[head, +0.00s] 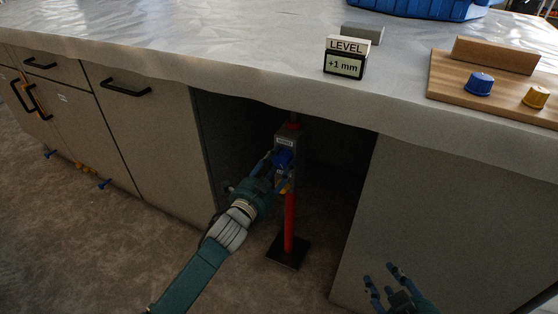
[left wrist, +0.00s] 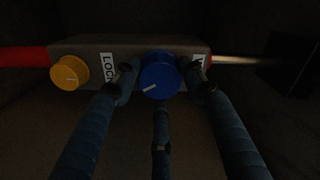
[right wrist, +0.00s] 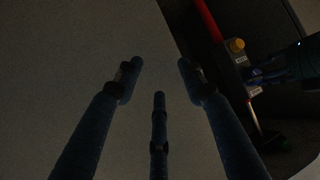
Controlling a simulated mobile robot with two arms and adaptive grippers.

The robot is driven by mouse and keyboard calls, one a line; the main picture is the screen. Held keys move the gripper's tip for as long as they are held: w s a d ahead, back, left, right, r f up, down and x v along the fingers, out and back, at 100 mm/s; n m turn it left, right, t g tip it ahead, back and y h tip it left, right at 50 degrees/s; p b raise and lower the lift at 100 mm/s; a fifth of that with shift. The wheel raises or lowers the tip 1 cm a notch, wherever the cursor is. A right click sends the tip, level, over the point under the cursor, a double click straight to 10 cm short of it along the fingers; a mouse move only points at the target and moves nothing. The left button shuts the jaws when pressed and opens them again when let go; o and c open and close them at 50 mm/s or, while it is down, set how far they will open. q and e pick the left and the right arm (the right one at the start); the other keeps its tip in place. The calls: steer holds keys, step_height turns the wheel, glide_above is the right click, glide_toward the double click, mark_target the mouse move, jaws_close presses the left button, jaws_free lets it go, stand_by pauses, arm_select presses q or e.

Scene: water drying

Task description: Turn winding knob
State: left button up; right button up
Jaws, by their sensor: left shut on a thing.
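The blue knob (head: 283,158) is on the grey box of a jack (head: 288,137) under the counter; a label beginning with "W" is partly hidden beside it. In the left wrist view the blue knob (left wrist: 158,78) has a pale line pointing to the lower left. A yellow knob (left wrist: 69,73) sits by a "LOCK" label. My left gripper (head: 276,162) is shut on the blue knob, with fingers on both sides. My right gripper (head: 382,276) is open and empty at the lower right, in front of the cabinet panel. The jack and yellow knob (right wrist: 236,45) also show in the right wrist view.
The level display (head: 345,60) on the counter reads +1 mm. A wooden board (head: 440,88) bears another blue knob (head: 479,84) and yellow knob (head: 536,96). Cabinet walls flank the jack's recess. The red post (head: 289,222) stands on a dark foot plate (head: 287,254).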

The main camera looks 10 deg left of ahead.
arm_select(q)
steer(key=shift+d+r+m, duration=0.25)
steer(key=shift+r+m, duration=0.05)
steer(key=shift+r, duration=0.2)
arm_select(e)
steer(key=shift+s+d+f+g, duration=0.15)
steer(key=shift+s+f+g, duration=0.15)
steer(key=shift+s+f, duration=0.15)
arm_select(q)
steer(key=o, duration=1.1)
steer(key=shift+d, duration=0.1)
steer(key=shift+o, duration=0.3)
steer(key=shift+f, duration=0.1)
arm_select(e)
steer(key=shift+d, duration=0.15)
arm_select(q)
steer(key=shift+f, duration=0.1)
steer(key=shift+s+f, duration=0.1)
steer(key=shift+s+a, duration=0.2)
steer(key=shift+s, duration=0.05)
steer(key=v, duration=1.1)
